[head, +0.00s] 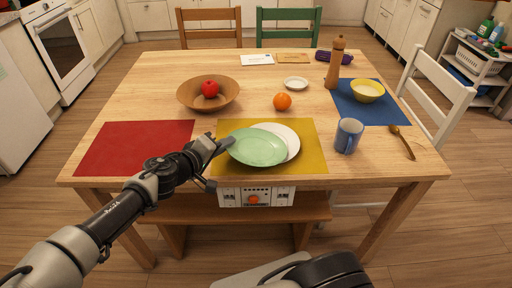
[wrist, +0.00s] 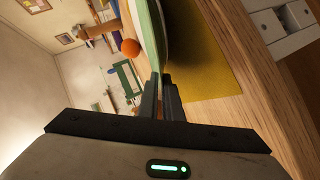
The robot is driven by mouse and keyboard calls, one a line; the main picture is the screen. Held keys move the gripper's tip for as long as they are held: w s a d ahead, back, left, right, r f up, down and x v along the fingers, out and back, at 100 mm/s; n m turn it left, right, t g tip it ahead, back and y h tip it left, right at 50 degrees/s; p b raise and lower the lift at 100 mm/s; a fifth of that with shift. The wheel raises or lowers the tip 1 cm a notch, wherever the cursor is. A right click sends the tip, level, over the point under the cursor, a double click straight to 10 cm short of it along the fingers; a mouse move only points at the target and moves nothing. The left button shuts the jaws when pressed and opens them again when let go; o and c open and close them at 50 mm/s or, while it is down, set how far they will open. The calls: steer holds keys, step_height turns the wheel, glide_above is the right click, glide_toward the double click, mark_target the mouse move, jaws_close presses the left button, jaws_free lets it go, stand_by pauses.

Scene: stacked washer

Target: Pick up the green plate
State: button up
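The green plate (head: 257,148) overlaps the left part of a white plate (head: 291,138) above the yellow mat (head: 313,160). My gripper (head: 222,146) is at the green plate's left rim in the head view. In the wrist view, my gripper's fingers (wrist: 163,78) are close together, with the rim of the green plate (wrist: 157,30) running in between their tips. They look shut on that rim. The plate's underside is hidden, so I cannot tell whether it still touches the white plate.
A blue mug (head: 348,136) stands right of the yellow mat. A wooden bowl (head: 190,94) with a red apple (head: 209,88) and an orange (head: 282,101) are behind the plates. A red mat (head: 130,145) lies bare at left. A bench (head: 170,210) is in front.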

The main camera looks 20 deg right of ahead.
jaws_close()
step_height(320, 180, up, 37)
steer(key=d+n+t+y+p, duration=0.2)
steer(key=n+t+y+p, duration=0.2)
steer(key=p, duration=2.1)
steer(key=shift+s+n+y, duration=0.2)
steer(key=shift+n+y, duration=0.9)
steer(key=shift+n, duration=0.1)
steer(key=shift+d, duration=0.1)
